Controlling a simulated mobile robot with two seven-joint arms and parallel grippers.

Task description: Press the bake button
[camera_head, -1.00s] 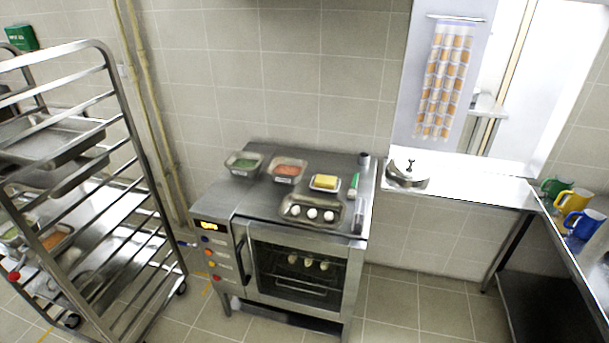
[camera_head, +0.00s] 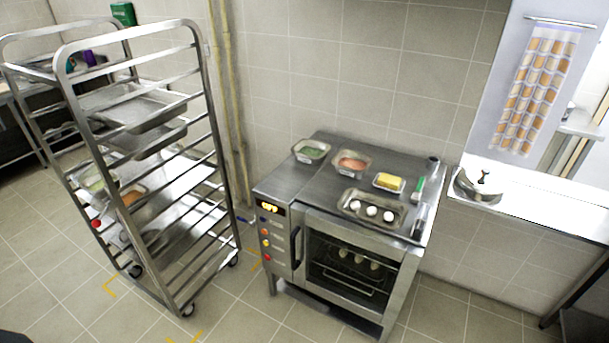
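The oven (camera_head: 352,268) stands against the tiled wall, right of the picture's middle. Its control panel (camera_head: 272,241) is at the left of its front, with a lit orange display (camera_head: 269,207) on top. Below the display is a column of small coloured buttons (camera_head: 265,243), blue, orange and red; their labels are too small to read, so I cannot tell which is the bake button. The oven door (camera_head: 355,265) is shut, with pale items visible behind the glass. Neither of my grippers is in view.
A wheeled metal rack (camera_head: 205,165) with trays stands left of the oven. Containers of food and a tray of eggs (camera_head: 371,211) sit on the oven top. A counter (camera_head: 540,205) is at right. The floor (camera_head: 235,310) before the oven is clear.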

